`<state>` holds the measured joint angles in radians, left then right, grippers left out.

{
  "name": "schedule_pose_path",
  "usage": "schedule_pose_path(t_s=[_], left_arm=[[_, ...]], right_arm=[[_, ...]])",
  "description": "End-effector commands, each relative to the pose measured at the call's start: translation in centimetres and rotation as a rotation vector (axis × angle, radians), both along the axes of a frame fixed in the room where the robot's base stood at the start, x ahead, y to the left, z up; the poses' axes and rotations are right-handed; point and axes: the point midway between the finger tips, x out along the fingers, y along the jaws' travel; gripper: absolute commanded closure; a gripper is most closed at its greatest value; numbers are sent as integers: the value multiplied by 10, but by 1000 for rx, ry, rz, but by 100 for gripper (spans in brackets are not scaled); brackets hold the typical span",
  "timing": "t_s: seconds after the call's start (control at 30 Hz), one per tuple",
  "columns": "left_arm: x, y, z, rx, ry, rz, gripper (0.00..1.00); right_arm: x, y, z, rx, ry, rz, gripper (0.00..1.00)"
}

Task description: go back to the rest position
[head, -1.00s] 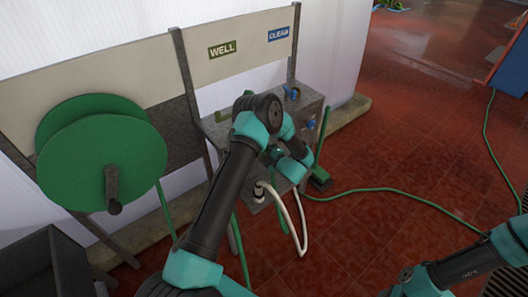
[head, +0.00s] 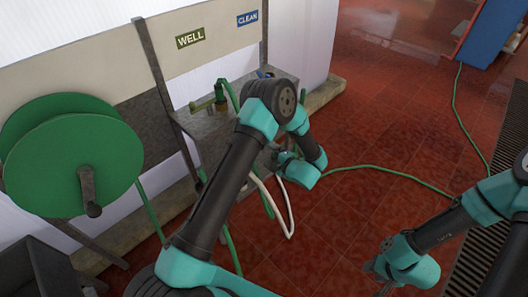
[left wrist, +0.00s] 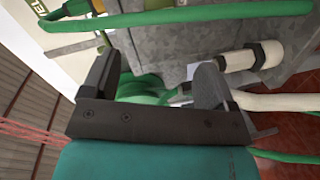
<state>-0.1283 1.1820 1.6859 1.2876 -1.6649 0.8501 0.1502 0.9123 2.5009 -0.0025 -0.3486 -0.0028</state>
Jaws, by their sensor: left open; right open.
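My left arm reaches across the head view to the grey metal box (head: 215,132). My left gripper (head: 273,158) is small and partly hidden there, close to the box's right side. In the left wrist view my left gripper (left wrist: 155,82) has its two dark fingers wide apart. Nothing is gripped; green and grey parts show behind the gap. My right gripper (head: 380,284) is at the lower right of the head view, above the red floor, open and empty.
A white hose (head: 288,215) hangs below the box; a white fitting (left wrist: 250,57) is close to the left gripper's right finger. A green hose reel (head: 70,155) stands at left. Green hose (head: 400,175) crosses the tiled floor. A drain grate (head: 475,235) lies at right.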

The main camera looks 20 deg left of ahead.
Motion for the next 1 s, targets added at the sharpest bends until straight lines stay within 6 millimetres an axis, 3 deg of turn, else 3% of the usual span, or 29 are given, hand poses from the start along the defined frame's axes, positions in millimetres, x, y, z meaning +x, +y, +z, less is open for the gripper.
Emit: schedule_pose_path(t_s=[0.67,0.87,1.0], left_arm=[[0,4,-5,-15,45,-56,20],[0,19,-31,-73,262,-333,20],[-15,20,-57,-117,495,-631,20]], right_arm=[[0,0,0,0,0,0,57],[0,0,0,0,0,0,57],[0,0,0,0,0,0,57]])
